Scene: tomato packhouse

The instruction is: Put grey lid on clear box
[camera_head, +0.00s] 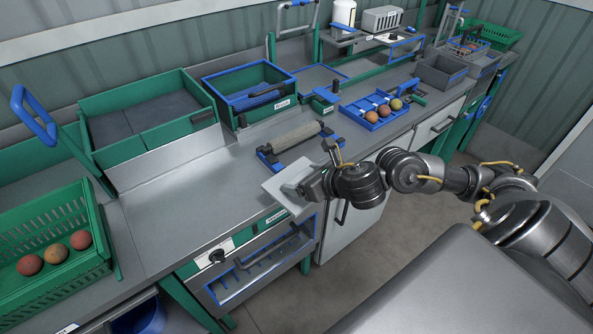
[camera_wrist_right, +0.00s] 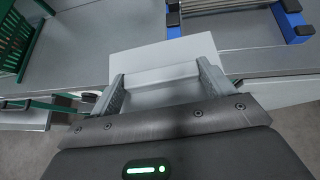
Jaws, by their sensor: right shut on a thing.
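My right gripper (camera_head: 303,187) reaches in from the right over the front edge of the steel bench and is shut on a pale grey flat lid (camera_head: 276,190). In the right wrist view, the lid (camera_wrist_right: 165,55) spreads out beyond the two fingers (camera_wrist_right: 162,85), with a raised bar between them. The lid looks held above the bench's front edge; its exact height is hard to tell. I cannot make out a clear box in either view. My left gripper is not in view.
A roller in a blue-ended frame (camera_head: 290,139) lies just behind the lid. A blue tray (camera_head: 362,113) with three tomatoes is to its right. A green crate (camera_head: 50,236) with tomatoes stands at the left. The bench (camera_head: 190,205) left of the lid is clear.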

